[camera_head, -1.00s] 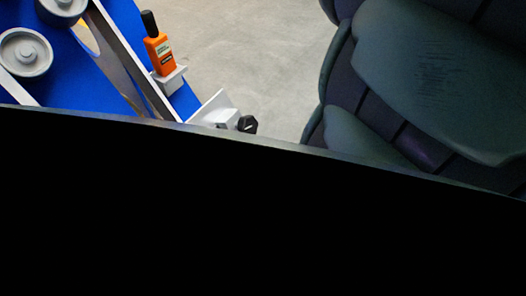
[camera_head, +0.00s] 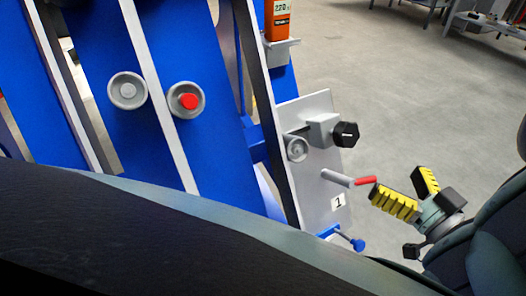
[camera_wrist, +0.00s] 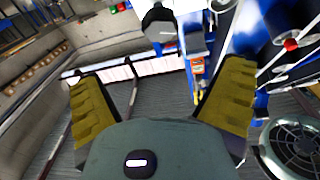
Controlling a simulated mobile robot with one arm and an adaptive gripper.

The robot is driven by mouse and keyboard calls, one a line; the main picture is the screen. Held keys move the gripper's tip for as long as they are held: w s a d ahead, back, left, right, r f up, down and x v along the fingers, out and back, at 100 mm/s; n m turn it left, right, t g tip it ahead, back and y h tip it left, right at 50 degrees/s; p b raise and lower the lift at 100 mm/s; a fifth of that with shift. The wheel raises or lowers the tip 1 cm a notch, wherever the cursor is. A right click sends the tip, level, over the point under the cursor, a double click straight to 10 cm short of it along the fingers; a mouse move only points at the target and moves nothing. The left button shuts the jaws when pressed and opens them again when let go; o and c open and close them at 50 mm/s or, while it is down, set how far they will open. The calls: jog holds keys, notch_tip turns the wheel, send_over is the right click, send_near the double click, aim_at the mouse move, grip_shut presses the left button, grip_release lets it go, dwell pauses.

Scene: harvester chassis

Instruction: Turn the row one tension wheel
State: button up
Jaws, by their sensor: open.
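A grey panel (camera_head: 318,192) with a label "1" stands on the side of the blue chassis in the head view. A black faceted knob (camera_head: 345,134), which looks like the row one tension wheel, sticks out from its upper part. A lever with a red handle (camera_head: 365,181) is below it. My gripper (camera_head: 397,180) is open and empty, with yellow-padded fingers. It is to the right of the panel, lower in the picture than the knob and apart from it. In the wrist view the black knob (camera_wrist: 160,22) shows beyond and between the open fingers (camera_wrist: 160,85).
An orange device (camera_head: 278,18) sits on a bracket above the panel. Grey round wheels, one with a red centre (camera_head: 188,101), are on the blue frame. A small blue valve (camera_head: 357,243) is below the panel.

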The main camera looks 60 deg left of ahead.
aim_at(351, 137)
jog(key=a, duration=0.5)
jog(key=w+a, duration=0.1)
jog(key=a, duration=0.3)
jog(key=w+a, duration=0.1)
jog(key=a, duration=0.4)
jog(key=shift+a+p, duration=0.35)
jog(key=shift+c, duration=0.5)
jog(key=c, duration=1.1)
jog(key=shift+w+m, duration=0.1)
jog(key=shift+m, duration=0.2)
